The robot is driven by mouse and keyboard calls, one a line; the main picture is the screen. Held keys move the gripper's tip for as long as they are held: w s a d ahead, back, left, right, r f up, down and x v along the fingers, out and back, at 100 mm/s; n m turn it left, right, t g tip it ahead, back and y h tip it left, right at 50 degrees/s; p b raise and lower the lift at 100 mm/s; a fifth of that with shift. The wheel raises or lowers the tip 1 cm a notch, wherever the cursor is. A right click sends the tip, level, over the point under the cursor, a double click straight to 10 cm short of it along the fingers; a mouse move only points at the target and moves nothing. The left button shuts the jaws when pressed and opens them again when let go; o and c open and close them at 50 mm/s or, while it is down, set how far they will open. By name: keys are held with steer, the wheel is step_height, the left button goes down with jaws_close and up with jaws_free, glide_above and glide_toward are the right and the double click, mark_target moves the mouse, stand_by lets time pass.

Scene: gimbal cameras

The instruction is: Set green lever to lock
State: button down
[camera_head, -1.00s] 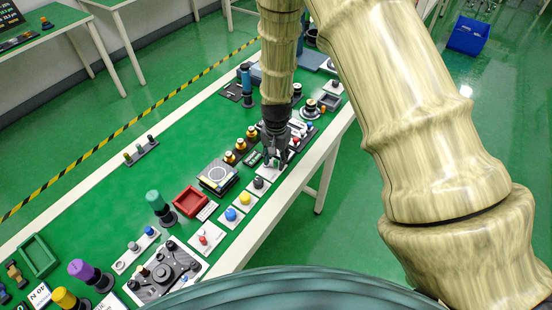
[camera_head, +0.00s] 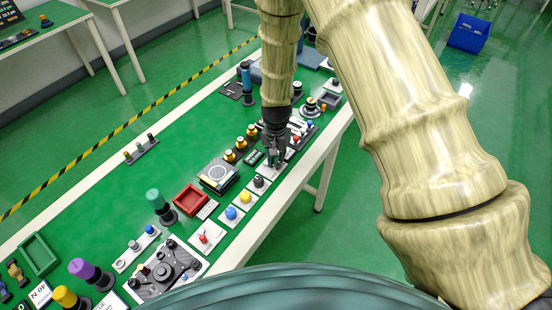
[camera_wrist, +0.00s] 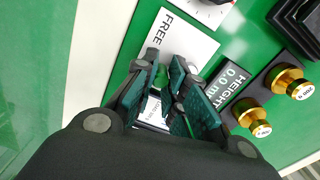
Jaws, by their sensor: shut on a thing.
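The green lever (camera_wrist: 161,78) shows in the wrist view between the finger pads of my gripper (camera_wrist: 167,92), mostly hidden by them. It stands on a white plate (camera_wrist: 186,45) that reads "FREE" at one end; the other end of the plate is covered by my gripper. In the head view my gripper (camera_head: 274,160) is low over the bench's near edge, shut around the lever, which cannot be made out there.
Brass weights (camera_wrist: 288,82) and a "HEIGHT 0.0" display (camera_wrist: 229,82) sit close beside the plate. In the head view, button plates (camera_head: 232,213), a red tray (camera_head: 190,199) and a scale (camera_head: 218,176) line the green bench.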

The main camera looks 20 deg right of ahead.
steer(key=shift+w+d+n, duration=0.15)
steer(key=shift+w+n, duration=0.1)
steer(key=shift+n, duration=0.65)
steer(key=c, duration=1.4)
jaws_free()
steer(key=shift+r, duration=0.1)
step_height(320, 180, up, 12)
steer(key=shift+f, duration=0.1)
